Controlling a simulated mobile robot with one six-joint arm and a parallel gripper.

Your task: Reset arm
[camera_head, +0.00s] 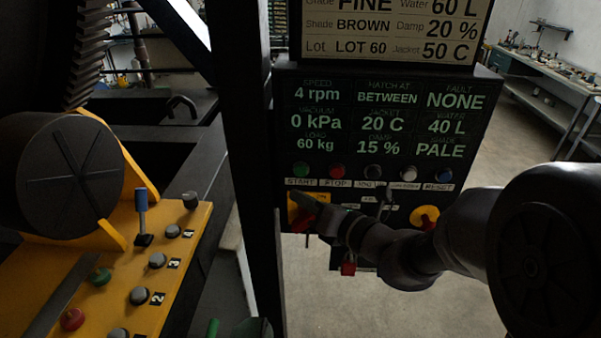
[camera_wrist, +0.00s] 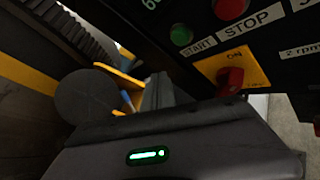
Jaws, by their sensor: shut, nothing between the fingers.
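My arm reaches in from the right of the head view. My gripper (camera_head: 308,200) is shut and empty, just in front of the lower left of the black control panel (camera_head: 389,140). It partly covers a yellow plate with a red rotary switch (camera_head: 302,217). In the wrist view the red switch (camera_wrist: 230,80) and its plate marked ON show above the dark gripper body. The green START button (camera_head: 301,170) and red STOP button (camera_head: 337,171) sit just above the gripper. I cannot tell whether the gripper touches the switch.
A yellow console (camera_head: 150,270) with a blue-handled lever (camera_head: 142,215) and several knobs stands at the left. A black post (camera_head: 247,150) stands between console and panel. A red padlock (camera_head: 348,268) hangs below the panel. A bench (camera_head: 555,75) stands back right; floor before it is clear.

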